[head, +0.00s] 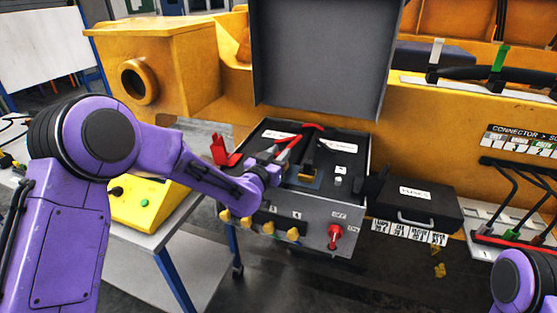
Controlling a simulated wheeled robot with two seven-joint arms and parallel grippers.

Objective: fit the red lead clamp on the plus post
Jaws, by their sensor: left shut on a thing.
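An open grey box (290,203) holds a dark panel inside, under its raised lid. My left gripper (276,158) reaches over this panel from the left. It is shut on a red clamp (297,142), whose red parts show just beyond the fingers. A second red piece (224,151) stands at the box's left edge, apart from the gripper. A black upright part (308,154) is close to the right of the held clamp. A small pale post (338,181) stands on the right of the panel. I cannot tell which post is plus. My right gripper is out of view.
The raised grey lid (318,60) stands behind the panel. The box front has yellow knobs (293,234) and a red switch (335,236). A black case (416,200) sits to the right. A yellow control box (146,203) stands on the left table.

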